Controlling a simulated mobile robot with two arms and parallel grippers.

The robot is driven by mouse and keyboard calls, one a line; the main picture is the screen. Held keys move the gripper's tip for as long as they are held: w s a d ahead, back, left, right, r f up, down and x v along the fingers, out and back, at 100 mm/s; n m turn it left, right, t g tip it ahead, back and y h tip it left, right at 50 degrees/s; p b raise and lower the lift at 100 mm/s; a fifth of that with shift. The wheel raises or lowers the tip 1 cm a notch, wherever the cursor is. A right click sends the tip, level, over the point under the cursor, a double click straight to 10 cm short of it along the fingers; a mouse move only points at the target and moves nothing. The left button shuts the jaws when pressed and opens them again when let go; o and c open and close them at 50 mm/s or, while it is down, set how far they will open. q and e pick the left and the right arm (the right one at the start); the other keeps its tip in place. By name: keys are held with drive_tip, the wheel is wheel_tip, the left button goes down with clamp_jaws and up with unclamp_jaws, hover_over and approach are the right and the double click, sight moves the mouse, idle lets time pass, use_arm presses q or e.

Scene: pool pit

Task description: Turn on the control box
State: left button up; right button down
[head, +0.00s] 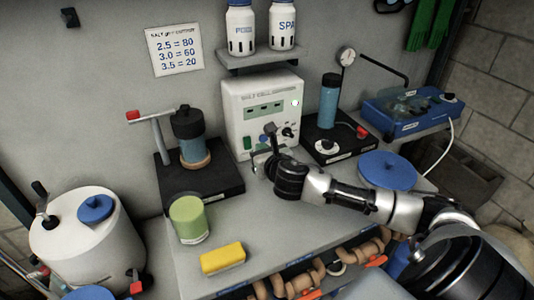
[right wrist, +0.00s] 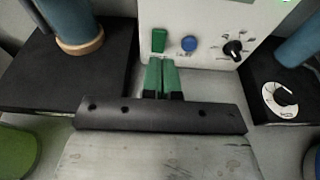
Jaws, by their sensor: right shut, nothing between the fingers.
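The control box (head: 262,92) is a white upright unit against the wall, with small display windows and a pale glowing round spot at its upper right. Its lower front shows in the right wrist view, with a green rocker switch (right wrist: 158,40), a blue button (right wrist: 189,44) and a black knob (right wrist: 233,49). My right gripper (head: 262,156) is in front of the box's lower left. Its green-tipped fingers (right wrist: 161,74) are together and empty, just below the green switch in the wrist view; I cannot tell whether they touch it. My left gripper is not in view.
Black stands flank the box: left (head: 225,184) with a blue jar, right (head: 325,149) with a blue cylinder and dial. A blue lid (head: 386,168) is right.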

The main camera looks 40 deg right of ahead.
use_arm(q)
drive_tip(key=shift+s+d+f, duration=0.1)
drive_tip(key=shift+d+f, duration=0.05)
use_arm(e)
drive_tip(key=s, duration=0.1)
drive_tip(key=s+r, duration=0.1)
drive_tip(key=s+a+r, duration=0.1)
drive_tip(key=shift+s, duration=0.35)
drive_tip(key=shift+a+r, duration=0.1)
